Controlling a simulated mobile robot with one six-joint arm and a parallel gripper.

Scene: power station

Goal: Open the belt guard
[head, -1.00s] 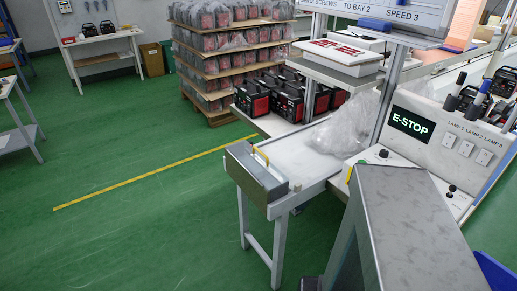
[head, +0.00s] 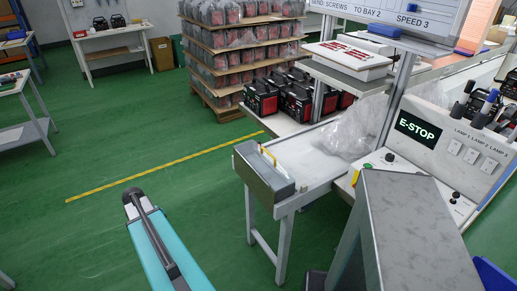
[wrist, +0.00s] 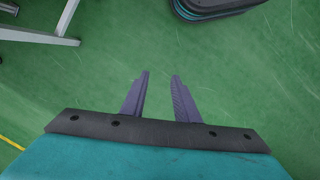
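The belt guard appears to be a grey metal box-like cover (head: 262,182) at the near end of the white belt table in the head view. A yellow handle (head: 268,155) stands on its top edge, and the cover looks closed. My gripper (wrist: 160,74) shows in the wrist view with two grey-purple fingers apart and nothing between them. It points at bare green floor. My teal arm (head: 165,250) is left of the guard in the head view, clear of it. The guard is not seen in the wrist view.
An E-STOP panel (head: 418,130) and a large grey metal housing (head: 415,225) stand at the right. A clear plastic bag (head: 350,135) lies on the belt table (head: 305,165). Open green floor with a yellow line (head: 160,168) lies left.

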